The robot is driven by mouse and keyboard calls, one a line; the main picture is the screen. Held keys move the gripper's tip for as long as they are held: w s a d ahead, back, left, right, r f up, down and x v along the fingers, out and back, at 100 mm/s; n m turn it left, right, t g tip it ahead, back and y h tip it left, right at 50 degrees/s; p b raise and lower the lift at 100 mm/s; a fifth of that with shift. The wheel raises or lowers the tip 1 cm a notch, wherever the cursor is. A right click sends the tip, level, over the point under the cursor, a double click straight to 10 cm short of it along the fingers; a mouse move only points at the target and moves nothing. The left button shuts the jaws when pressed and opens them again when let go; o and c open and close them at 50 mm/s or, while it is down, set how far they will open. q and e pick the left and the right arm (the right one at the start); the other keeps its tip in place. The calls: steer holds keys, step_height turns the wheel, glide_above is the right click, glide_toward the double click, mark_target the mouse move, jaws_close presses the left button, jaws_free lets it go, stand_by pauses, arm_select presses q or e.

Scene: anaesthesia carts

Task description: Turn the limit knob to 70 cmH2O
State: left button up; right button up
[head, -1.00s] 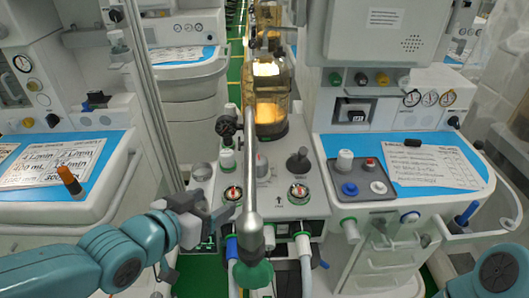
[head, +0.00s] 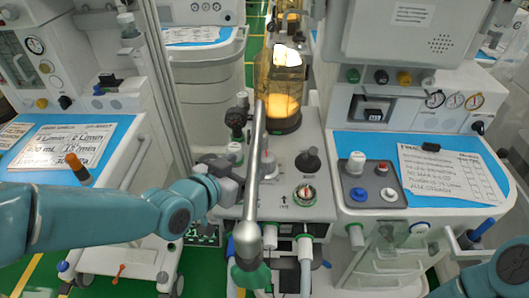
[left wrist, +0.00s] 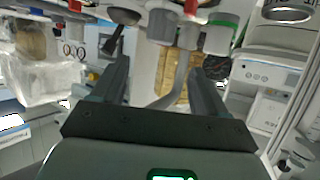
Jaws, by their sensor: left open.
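The machine's front panel (head: 325,215) stands in the middle of the head view. A grey knob (head: 270,165) with a red mark, apparently the limit knob, is partly hidden behind a silver tube; its scale cannot be read. Right of it are a black knob (head: 308,161) and a round dial (head: 305,195). My left gripper (head: 238,175) is at the panel's left edge, left of the grey knob, open, its fingertips partly hidden by the tube. In the left wrist view its fingers (left wrist: 162,85) stand apart with nothing held; several knobs show beyond them. My right gripper is out of view.
The silver tube (head: 254,185) with a ball end runs down in front of the panel. A lit glass canister (head: 283,95) stands behind. A worktop with a grey knob tray (head: 372,185) is at right, another cart at left.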

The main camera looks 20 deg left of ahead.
mark_target(266, 157)
arm_select(q)
steer(key=x, duration=0.9)
steer(key=shift+f, duration=0.2)
steer(key=c, duration=1.1)
